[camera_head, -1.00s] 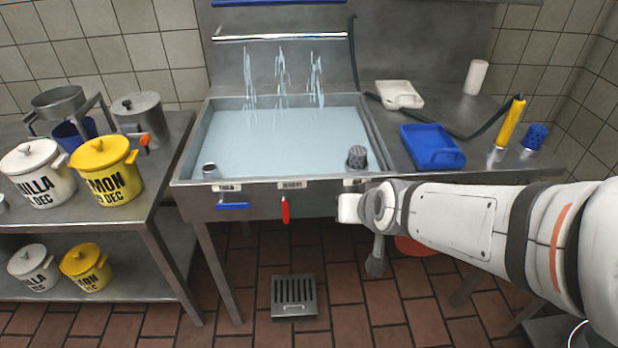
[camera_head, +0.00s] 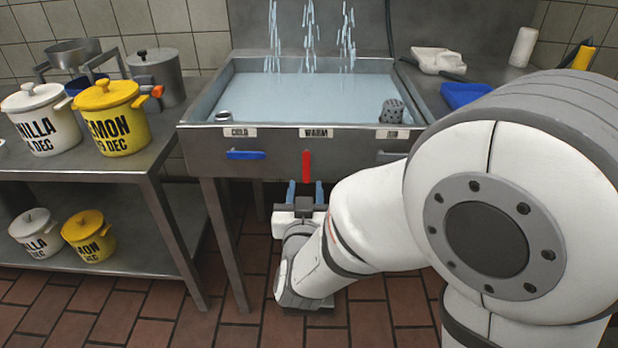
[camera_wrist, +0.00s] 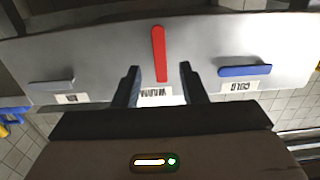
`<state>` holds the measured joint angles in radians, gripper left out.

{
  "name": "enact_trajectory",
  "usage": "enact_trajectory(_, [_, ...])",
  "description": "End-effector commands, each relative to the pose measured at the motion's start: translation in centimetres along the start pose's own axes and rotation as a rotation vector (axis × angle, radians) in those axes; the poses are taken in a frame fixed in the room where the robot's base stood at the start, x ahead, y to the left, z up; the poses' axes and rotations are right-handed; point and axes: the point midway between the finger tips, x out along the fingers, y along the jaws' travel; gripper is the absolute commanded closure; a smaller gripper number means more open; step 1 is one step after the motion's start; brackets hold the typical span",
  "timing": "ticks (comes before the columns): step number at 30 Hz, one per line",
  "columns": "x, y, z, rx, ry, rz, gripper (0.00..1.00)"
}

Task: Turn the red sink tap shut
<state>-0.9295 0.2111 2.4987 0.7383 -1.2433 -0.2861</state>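The red tap lever (camera_head: 306,166) hangs upright on the front panel of the sink (camera_head: 290,100), under the label "WARM". Water streams (camera_head: 308,35) fall into the basin behind it. My gripper (camera_head: 305,186) is just below the red lever in the head view, its two fingers apart and nothing between them. In the wrist view the red lever (camera_wrist: 158,54) lies ahead of my gripper (camera_wrist: 158,75), roughly in line with the gap between the fingers. I see no contact.
A blue lever (camera_head: 246,155) lies level under "COLD", left of the red one. A grey lever (camera_wrist: 52,82) also lies level. A shelved steel table (camera_head: 150,175) with pots stands at left. The tiled floor below the sink shows open room.

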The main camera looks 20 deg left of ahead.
Motion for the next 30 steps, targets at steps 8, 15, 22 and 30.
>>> enact_trajectory(8, [4.2,0.1,0.1,0.001,-0.001,0.002,0.62])
enact_trajectory(15, [5.1,0.1,0.0,0.000,-0.001,0.000,0.62])
enact_trajectory(22, [5.1,0.1,0.0,0.001,-0.001,0.000,0.68])
enact_trajectory(30, [5.1,0.1,0.0,0.001,-0.001,0.001,0.90])
